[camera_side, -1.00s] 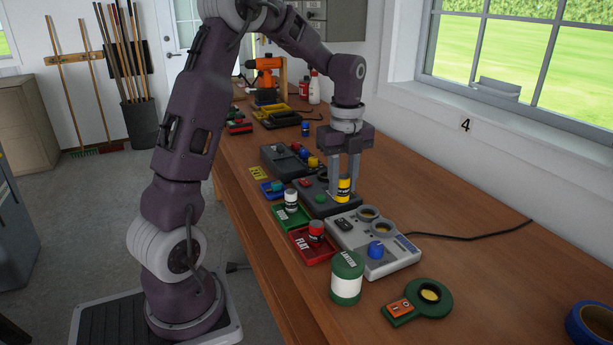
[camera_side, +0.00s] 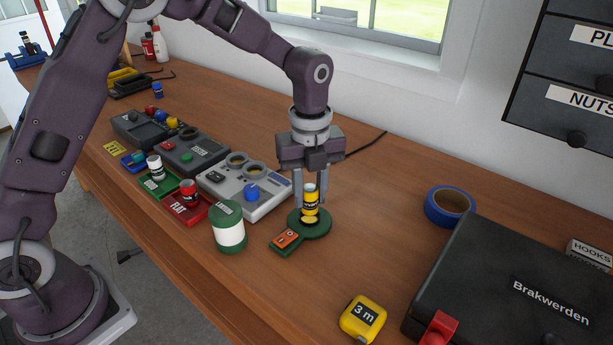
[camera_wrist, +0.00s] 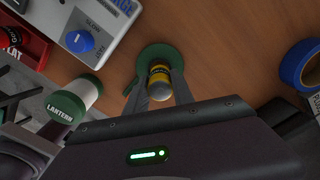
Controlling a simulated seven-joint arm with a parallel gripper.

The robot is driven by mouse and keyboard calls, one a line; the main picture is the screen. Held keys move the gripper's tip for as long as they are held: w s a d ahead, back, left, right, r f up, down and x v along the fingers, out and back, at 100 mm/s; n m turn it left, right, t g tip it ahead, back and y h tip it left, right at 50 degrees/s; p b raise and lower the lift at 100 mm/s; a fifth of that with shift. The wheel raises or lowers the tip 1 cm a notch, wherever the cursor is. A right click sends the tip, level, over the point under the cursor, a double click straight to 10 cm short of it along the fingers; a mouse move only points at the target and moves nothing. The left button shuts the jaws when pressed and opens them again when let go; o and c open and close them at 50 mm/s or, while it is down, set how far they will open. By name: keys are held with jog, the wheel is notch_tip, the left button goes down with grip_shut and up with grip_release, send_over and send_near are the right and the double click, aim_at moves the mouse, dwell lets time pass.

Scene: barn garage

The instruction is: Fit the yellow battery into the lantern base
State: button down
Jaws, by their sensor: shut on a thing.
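My gripper (camera_side: 310,204) is shut on the yellow battery (camera_side: 310,196), which has a dark band and stands roughly upright between the fingers. The battery also shows in the wrist view (camera_wrist: 159,76). Directly below it is the green round lantern base (camera_side: 322,229), with an orange switch block (camera_side: 287,239) on its near left side. The yellow-lined socket (camera_side: 309,219) shows just under the battery's lower end. I cannot tell whether the battery touches the socket. In the wrist view the base's green rim (camera_wrist: 153,53) lies behind the battery, which hides part of it.
A green-and-white jar labelled LANTERN (camera_wrist: 71,103) stands left of the base. A grey device (camera_side: 240,190) with round sockets and a blue knob is behind it. Blue tape (camera_side: 431,207), a black case (camera_side: 500,300) and a yellow tape measure (camera_side: 362,318) lie to the right.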

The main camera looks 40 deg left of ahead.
aim_at(309, 188)
jog(key=shift+f, duration=0.65)
jog(key=shift+f, duration=0.55)
dwell(0.8)
jog(key=c, duration=1.4)
grip_release()
jog(key=shift+o, duration=0.2)
jog(key=shift+r, duration=5.5)
jog(key=shift+s, duration=0.1)
